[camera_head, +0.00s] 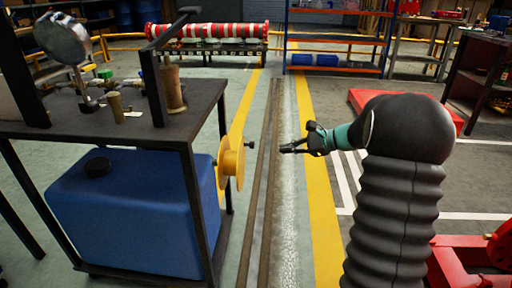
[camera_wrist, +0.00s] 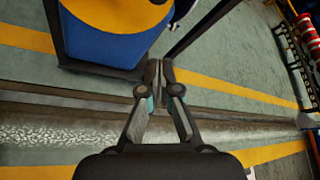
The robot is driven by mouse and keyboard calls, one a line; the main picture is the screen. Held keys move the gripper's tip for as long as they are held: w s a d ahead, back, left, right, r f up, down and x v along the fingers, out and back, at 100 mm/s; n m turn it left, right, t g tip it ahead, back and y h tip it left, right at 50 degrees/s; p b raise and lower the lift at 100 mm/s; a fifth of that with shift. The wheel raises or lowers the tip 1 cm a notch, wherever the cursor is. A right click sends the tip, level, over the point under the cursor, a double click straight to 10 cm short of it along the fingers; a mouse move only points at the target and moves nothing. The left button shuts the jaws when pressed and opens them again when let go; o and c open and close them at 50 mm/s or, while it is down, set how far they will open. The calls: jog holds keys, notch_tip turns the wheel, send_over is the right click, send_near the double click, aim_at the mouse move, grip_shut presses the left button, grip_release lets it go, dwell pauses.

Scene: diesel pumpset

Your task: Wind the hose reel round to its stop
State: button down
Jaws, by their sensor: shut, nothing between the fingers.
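The yellow hose reel (camera_head: 229,167) is mounted on the right side of the dark bench frame, beside the blue tank (camera_head: 140,215). A small dark knob (camera_head: 250,145) sticks out from its face toward the right. My gripper (camera_head: 284,149) is to the right of the knob, apart from it, with its fingers pointing left. In the wrist view my gripper (camera_wrist: 158,70) has its fingertips together with nothing between them. The yellow reel (camera_wrist: 115,14) shows at the top, left of the fingertips and cut by the picture edge.
The dark bench top (camera_head: 110,118) carries a round gauge (camera_head: 64,40) and small brass parts. A rail track (camera_head: 271,190) runs along the floor below my gripper. A red pallet (camera_head: 370,97) lies beyond my arm. The space between gripper and reel is clear.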

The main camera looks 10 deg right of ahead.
jog(key=x, duration=1)
jog(key=r, duration=0.1)
jog(key=s+r, duration=0.1)
jog(key=r, duration=0.1)
jog(key=shift+s+a+r, duration=0.25)
jog(key=shift+s+r, duration=0.1)
